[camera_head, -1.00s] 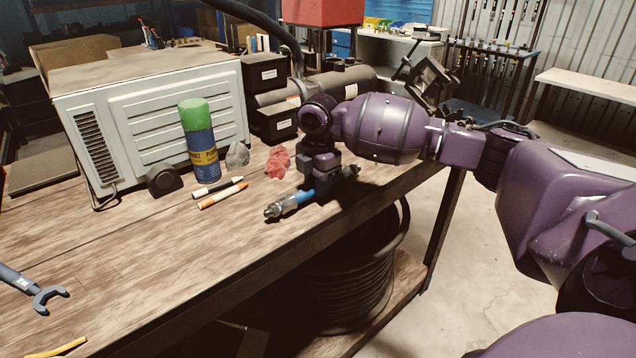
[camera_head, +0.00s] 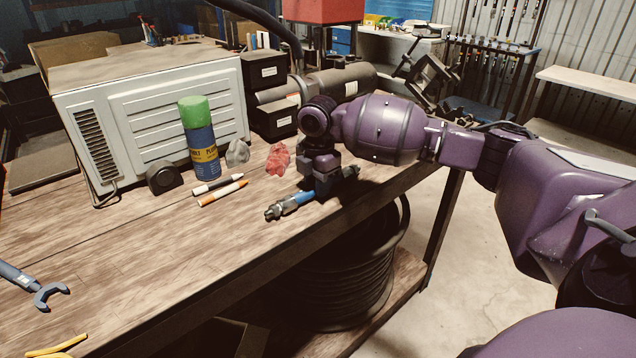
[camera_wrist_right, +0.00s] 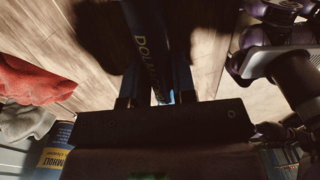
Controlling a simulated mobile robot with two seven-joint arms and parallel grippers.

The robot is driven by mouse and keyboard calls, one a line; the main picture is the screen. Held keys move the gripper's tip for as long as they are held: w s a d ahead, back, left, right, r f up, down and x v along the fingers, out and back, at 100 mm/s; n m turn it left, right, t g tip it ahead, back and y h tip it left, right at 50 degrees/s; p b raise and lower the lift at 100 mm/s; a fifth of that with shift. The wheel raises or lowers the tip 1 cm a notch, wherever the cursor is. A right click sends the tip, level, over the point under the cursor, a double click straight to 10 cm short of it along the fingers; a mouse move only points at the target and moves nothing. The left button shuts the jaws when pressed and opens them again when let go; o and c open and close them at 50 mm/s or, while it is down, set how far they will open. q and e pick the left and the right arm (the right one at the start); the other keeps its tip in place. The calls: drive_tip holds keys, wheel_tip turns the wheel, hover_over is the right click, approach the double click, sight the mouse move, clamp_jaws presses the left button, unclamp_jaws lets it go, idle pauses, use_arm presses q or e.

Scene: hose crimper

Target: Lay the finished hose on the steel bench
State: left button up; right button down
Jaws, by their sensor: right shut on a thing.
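The hose (camera_head: 290,205) is a short blue piece with metal fittings at both ends. It lies level at the front edge of a wood-topped workbench (camera_head: 150,260), on or just above it; I cannot tell which. My right gripper (camera_head: 326,186) points down and is shut on the middle of the hose, hiding that part. My left gripper is out of view. I cannot tell for sure which bench is the steel one; a pale-topped bench (camera_head: 590,82) stands at the far right.
A spray can (camera_head: 200,145), two markers (camera_head: 222,193), a red rag (camera_head: 277,160) and a grey rag (camera_head: 238,152) are behind the hose. A white machine (camera_head: 150,110) stands at the back. A wrench (camera_head: 45,292) lies front left. The tabletop's front middle is clear.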

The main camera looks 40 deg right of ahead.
drive_tip(key=c, duration=0.8)
unclamp_jaws()
drive_tip(key=shift+c, duration=0.2)
drive_tip(key=shift+f, duration=0.1)
wheel_tip(320, 180, up, 11)
drive_tip(key=p, duration=0.1)
drive_tip(key=shift+p, duration=0.3)
drive_tip(key=shift+s+f, duration=0.1)
